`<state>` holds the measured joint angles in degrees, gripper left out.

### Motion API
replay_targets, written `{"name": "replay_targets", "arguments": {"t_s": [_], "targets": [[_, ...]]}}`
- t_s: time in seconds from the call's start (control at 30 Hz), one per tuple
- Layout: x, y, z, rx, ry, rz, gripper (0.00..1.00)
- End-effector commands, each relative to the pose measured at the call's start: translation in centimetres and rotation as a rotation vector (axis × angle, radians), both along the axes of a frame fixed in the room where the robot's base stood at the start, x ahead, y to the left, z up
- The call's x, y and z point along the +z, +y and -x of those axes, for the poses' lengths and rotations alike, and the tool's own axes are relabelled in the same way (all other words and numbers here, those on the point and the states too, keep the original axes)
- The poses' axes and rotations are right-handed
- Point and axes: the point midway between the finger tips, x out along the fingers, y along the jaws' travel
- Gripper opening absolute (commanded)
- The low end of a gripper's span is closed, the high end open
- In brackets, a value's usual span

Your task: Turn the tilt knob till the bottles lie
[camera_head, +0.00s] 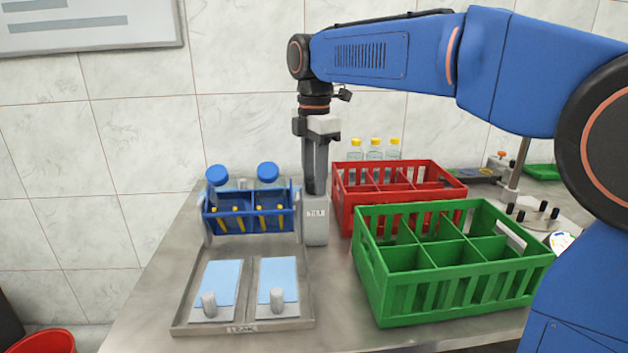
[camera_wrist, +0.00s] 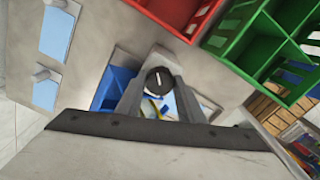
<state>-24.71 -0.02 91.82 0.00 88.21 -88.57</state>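Two bottles with blue caps, one on the left (camera_head: 217,175) and one on the right (camera_head: 267,172), stand in a blue rack (camera_head: 235,222). They look roughly upright; their lower parts are hidden by the rack. The grey post labelled TILT (camera_head: 315,228) stands just right of the rack. In the wrist view the tilt knob (camera_wrist: 158,80) is round and black with a white line. My gripper (camera_head: 316,190) points down at the post top; its fingers (camera_wrist: 157,92) flank the knob. Whether they press on it cannot be seen.
A metal tray (camera_head: 240,328) with two blue pads lies before the rack. A wall stands behind.

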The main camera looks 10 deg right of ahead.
Motion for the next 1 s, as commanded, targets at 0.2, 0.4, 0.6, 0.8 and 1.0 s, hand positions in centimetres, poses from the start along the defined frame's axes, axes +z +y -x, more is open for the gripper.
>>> {"name": "replay_targets", "arguments": {"t_s": [0.2,0.4,0.6,0.8,1.0], "targets": [[0.01,0.01,-0.02,-0.015,0.000,0.000,0.11],[0.01,0.01,-0.02,-0.187,-0.001,0.000,0.11],[0.01,0.01,-0.02,-0.394,-0.001,0.000,0.11],[0.01,0.01,-0.02,-0.601,-0.001,0.000,0.11],[0.01,0.01,-0.02,-0.788,-0.001,0.000,0.11]]}}
